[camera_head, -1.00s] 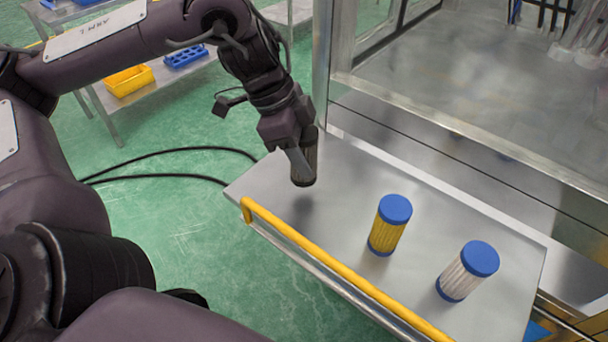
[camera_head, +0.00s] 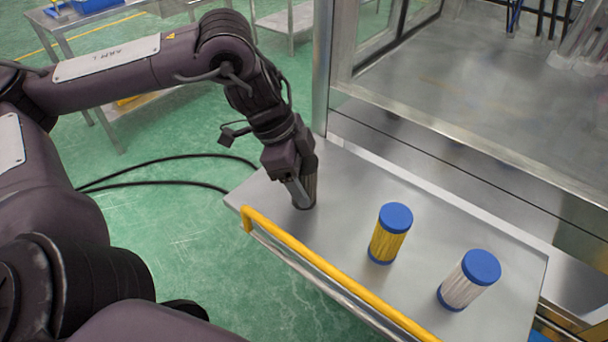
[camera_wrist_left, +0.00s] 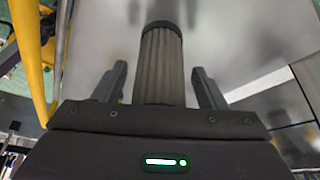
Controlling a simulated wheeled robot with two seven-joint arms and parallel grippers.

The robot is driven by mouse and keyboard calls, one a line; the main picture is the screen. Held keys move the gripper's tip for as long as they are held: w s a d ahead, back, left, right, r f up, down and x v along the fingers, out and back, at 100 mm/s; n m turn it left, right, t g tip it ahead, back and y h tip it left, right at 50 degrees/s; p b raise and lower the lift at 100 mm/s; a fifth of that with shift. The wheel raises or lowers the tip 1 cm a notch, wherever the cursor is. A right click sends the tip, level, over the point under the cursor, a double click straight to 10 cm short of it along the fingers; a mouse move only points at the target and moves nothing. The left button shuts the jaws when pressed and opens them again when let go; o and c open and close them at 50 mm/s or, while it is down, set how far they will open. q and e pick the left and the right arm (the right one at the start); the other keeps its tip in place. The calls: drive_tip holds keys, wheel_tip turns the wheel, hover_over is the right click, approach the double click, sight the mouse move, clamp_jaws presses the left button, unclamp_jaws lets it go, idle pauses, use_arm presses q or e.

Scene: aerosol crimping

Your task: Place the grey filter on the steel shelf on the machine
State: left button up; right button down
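The grey filter (camera_head: 310,188) is at the far left end of the steel shelf (camera_head: 345,225), its dark end cap down at the surface. It looks roughly upright and is partly hidden by my left gripper (camera_head: 301,190). In the left wrist view the ribbed grey filter (camera_wrist_left: 161,65) lies between the two fingers of my left gripper (camera_wrist_left: 160,72). A gap shows on each side, so the fingers are open around it. My right gripper is not in view.
A yellow filter (camera_head: 388,240) and a white filter (camera_head: 462,288), both with blue caps, stand on the shelf to the right. A yellow rail (camera_head: 320,262) runs along the front edge. The machine's frame (camera_head: 322,70) rises behind. The shelf between grey and yellow filters is clear.

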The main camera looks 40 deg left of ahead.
use_arm(q)
drive_tip(key=shift+r, duration=0.1)
drive_tip(key=shift+r, duration=0.25)
drive_tip(key=v, duration=0.5)
drive_tip(key=shift+w+p, duration=0.1)
drive_tip(key=shift+p, duration=0.3)
drive_tip(key=p+v, duration=0.6)
drive_tip(key=p, duration=0.1)
drive_tip(key=shift+s+r, duration=0.2)
drive_tip(key=shift+r, duration=0.15)
drive_tip(key=shift+a, duration=0.15)
